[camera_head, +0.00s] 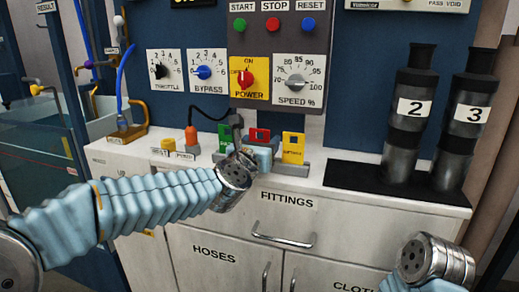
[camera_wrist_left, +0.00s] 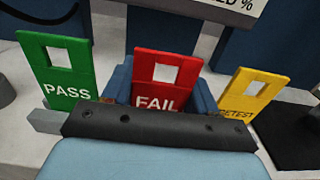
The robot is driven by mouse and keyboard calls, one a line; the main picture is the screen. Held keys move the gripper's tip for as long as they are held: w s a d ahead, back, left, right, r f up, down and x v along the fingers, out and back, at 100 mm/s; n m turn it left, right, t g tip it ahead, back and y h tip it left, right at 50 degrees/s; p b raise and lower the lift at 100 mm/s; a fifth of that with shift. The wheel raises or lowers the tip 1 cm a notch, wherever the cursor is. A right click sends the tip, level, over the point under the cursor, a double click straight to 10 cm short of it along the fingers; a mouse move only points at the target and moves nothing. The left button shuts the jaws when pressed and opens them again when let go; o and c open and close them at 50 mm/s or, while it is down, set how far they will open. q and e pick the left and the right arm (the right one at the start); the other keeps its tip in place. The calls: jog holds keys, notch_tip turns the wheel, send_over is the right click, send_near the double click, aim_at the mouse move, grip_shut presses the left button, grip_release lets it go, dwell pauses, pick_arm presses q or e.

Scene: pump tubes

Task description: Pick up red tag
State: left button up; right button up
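The red FAIL tag (camera_head: 260,134) stands upright in the middle of a row of three tags on the counter. In the left wrist view the red tag (camera_wrist_left: 163,80) is straight ahead, with its square hole and white lettering showing. My left gripper (camera_head: 264,154) is right at it, with a blue finger on each side of the tag. Whether the fingers press on it or only flank it, I cannot tell. The tag's lower part is hidden behind the dark bar of my gripper. My right wrist shows at the lower right, but its fingers are not visible.
The green PASS tag (camera_head: 225,137) stands close on the left and the yellow RETEST tag (camera_head: 293,148) close on the right. A control panel (camera_head: 277,55) with knobs rises behind. Dark cylinders numbered 2 (camera_head: 409,115) and 3 (camera_head: 466,120) stand to the right.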

pick_arm(q)
jog(key=c, duration=0.5)
jog(key=shift+o, duration=0.2)
jog(key=shift+r, duration=0.3)
jog(key=r, duration=0.2)
jog(key=r+p, duration=0.1)
jog(key=shift+s+a+r, duration=0.25)
jog(key=shift+r, duration=0.05)
jog(key=s+a+r+p, duration=0.2)
jog(key=s+a+r, duration=0.6)
jog(key=s, duration=0.2)
jog(key=shift+s+r+p, duration=0.3)
jog(key=shift+r+p, duration=0.1)
